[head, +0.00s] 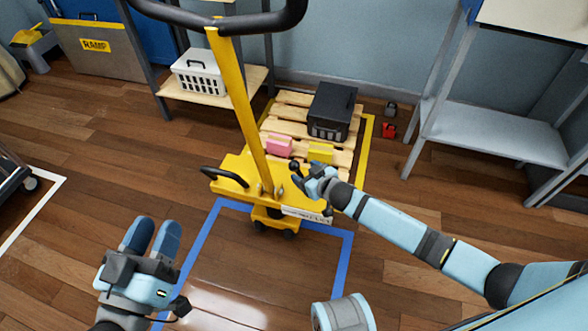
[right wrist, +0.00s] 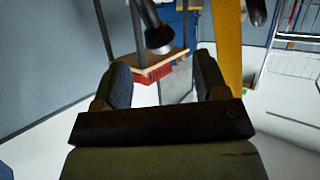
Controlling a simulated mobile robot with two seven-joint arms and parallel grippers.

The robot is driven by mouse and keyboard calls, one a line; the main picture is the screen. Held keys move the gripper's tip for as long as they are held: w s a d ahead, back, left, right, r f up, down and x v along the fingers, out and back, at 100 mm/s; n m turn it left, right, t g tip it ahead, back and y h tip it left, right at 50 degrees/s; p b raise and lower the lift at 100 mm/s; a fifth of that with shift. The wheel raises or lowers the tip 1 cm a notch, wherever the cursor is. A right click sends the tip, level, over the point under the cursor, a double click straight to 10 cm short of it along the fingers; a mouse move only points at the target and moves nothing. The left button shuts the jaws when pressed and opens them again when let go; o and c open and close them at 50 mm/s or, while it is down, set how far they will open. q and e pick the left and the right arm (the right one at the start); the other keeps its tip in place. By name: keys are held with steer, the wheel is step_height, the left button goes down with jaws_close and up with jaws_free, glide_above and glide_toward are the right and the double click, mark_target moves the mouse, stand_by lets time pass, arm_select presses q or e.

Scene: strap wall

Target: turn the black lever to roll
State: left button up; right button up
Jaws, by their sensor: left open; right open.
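A yellow pallet jack (head: 238,100) stands in the middle of the head view. A black lever with a round knob (head: 295,165) rises from the right side of its yellow base. My right gripper (head: 312,179) is open beside this lever, just right of the knob. The right wrist view shows a dark knob-ended rod (right wrist: 158,38) beyond and above the gap between the open fingers (right wrist: 163,85), with nothing gripped. Whether a finger touches the lever is unclear. A white label (head: 306,215) lies on the base; its text is unreadable. My left gripper (head: 153,236) is open and empty at lower left.
A wooden pallet (head: 290,127) behind the base carries a black crate (head: 333,108), a pink block (head: 279,145) and a yellow block (head: 321,152). A black pedal-like handle (head: 224,176) sits at the base's left. A grey shelf (head: 490,130) stands right. Floor in front is clear.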

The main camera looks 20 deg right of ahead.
mark_target(298, 168)
steer(key=b+x, duration=0.2)
steer(key=x, duration=0.4)
steer(key=shift+w+a+f, duration=0.1)
steer(key=shift+w+f, duration=0.05)
steer(key=shift+w, duration=0.2)
arm_select(q)
steer(key=shift+g, duration=0.8)
steer(key=f, duration=0.4)
steer(key=shift+d, duration=0.2)
arm_select(e)
jaws_close()
steer(key=shift+s+d, duration=0.2)
steer(key=d+t, duration=0.1)
steer(key=s+d+r+m+t+y+b, duration=0.1)
steer(key=s+d+m+t+y, duration=0.1)
steer(key=shift+s+d+r+b, duration=0.15)
steer(key=shift+s+d+b, duration=0.1)
steer(key=shift+d+b, duration=0.05)
arm_select(q)
step_height(298, 168, down, 3)
steer(key=shift+r+m+g, duration=0.15)
steer(key=shift+m+g, duration=0.25)
steer(key=shift+g, duration=0.2)
arm_select(e)
steer(key=shift+s+d+r+m+t, duration=0.2)
steer(key=shift+s+d+m+t, duration=0.15)
steer(key=shift+d+t, duration=0.25)
arm_select(q)
steer(key=shift+w+r, duration=0.1)
